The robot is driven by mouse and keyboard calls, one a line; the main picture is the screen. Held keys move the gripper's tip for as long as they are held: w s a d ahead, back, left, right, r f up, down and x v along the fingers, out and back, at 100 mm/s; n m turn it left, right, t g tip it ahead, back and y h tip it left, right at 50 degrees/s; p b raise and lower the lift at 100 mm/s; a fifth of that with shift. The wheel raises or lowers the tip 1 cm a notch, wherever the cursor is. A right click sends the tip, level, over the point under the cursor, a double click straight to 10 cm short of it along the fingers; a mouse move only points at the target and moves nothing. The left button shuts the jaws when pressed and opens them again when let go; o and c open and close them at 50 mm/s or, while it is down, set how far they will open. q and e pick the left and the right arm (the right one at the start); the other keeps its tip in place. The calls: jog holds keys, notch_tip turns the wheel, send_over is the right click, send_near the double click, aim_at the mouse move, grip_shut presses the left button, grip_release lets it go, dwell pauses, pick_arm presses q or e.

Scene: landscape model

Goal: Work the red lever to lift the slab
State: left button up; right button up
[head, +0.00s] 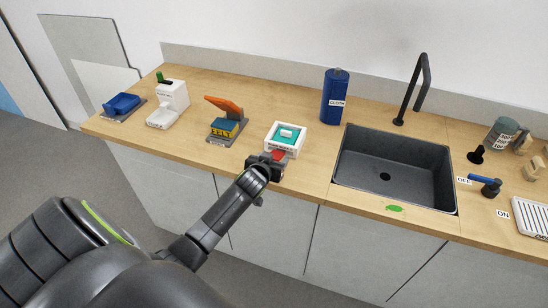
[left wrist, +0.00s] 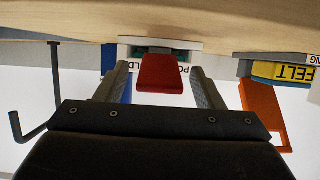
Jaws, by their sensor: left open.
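The red lever (head: 279,155) sticks out from the near side of a white box (head: 270,142) on the counter. In the left wrist view, which looks upside down, the red lever (left wrist: 160,74) sits between my two fingers, with a visible gap on each side. My left gripper (head: 268,161) is open around the lever at the counter's front edge; its fingers also show in the wrist view (left wrist: 161,72). A teal slab (head: 277,131) with a small white block on it lies in the box top. I cannot tell if it is raised. My right gripper is out of view.
A device with an orange flap (head: 224,106) and yellow block stands left of the box. A blue bottle (head: 335,98) stands behind right, beside the sink (head: 345,165). A white machine (head: 171,101) and blue object (head: 121,104) are far left. Bare counter lies before the bottle.

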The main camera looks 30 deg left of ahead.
pick_arm(q)
jog(key=shift+w+a+f, duration=0.1)
jog(key=shift+w+f, duration=0.1)
jog(key=shift+w, duration=0.25)
jog(key=shift+c, duration=0.3)
grip_shut()
jog(key=shift+f+b, duration=0.25)
jog(key=shift+b, duration=0.3)
jog(key=t+b, duration=0.1)
jog(key=b, duration=0.2)
jog(key=f+t+b, duration=0.1)
jog(key=b, duration=0.3)
jog(key=t+b, duration=0.1)
jog(key=b, duration=0.2)
jog(key=shift+s+f+y+b, duration=0.2)
jog(key=shift+f+y+b, duration=0.1)
jog(key=shift+y+b, duration=0.1)
jog(key=shift+r+t+b, duration=0.1)
jog(key=shift+t+b, duration=0.2)
jog(key=shift+b, duration=0.3)
